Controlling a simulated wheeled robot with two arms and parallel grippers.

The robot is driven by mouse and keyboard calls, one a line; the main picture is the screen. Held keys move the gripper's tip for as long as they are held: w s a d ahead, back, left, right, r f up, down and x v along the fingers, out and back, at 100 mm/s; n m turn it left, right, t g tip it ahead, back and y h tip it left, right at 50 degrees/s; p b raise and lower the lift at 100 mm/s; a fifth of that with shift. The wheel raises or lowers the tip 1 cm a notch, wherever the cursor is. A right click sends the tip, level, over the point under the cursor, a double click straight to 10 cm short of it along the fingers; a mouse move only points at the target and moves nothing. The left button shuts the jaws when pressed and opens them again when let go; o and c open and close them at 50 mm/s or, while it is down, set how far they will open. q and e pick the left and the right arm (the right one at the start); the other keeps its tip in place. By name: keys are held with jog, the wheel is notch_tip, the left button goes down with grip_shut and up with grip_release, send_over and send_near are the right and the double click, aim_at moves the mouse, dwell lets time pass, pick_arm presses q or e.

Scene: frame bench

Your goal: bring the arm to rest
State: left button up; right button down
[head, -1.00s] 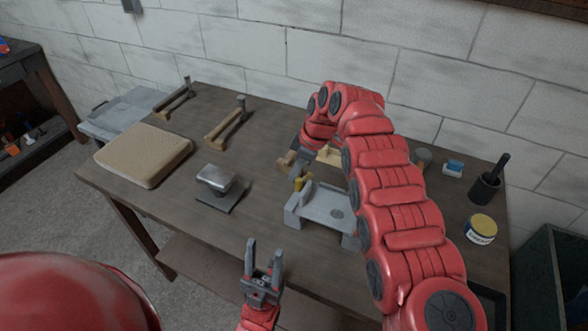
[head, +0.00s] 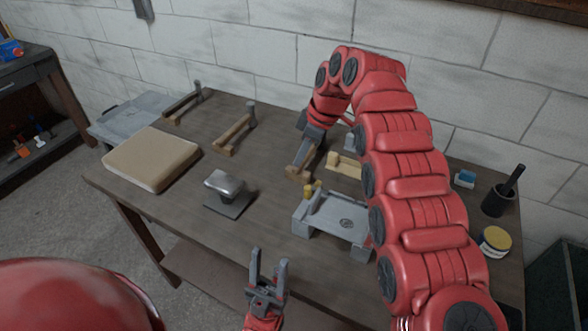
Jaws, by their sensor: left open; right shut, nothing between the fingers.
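My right arm comes in from the right and arches over the bench. Its gripper (head: 300,168) points down at the back middle of the bench, by a wooden piece (head: 345,165); I cannot tell whether it touches anything. It is shut with nothing seen between its fingers. My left gripper (head: 268,268) is at the bottom middle, in front of the bench's front edge. Its two fingers point up and stand apart, empty.
The bench (head: 190,210) holds a grey fixture (head: 335,218), a metal block on a plate (head: 226,190), a tan pad (head: 152,158), wooden frame pieces (head: 236,132), a black cup (head: 498,200) and a yellow-and-white tin (head: 494,241).

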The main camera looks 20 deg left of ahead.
jog(key=shift+d+r, duration=0.1)
jog(key=shift+r, duration=0.65)
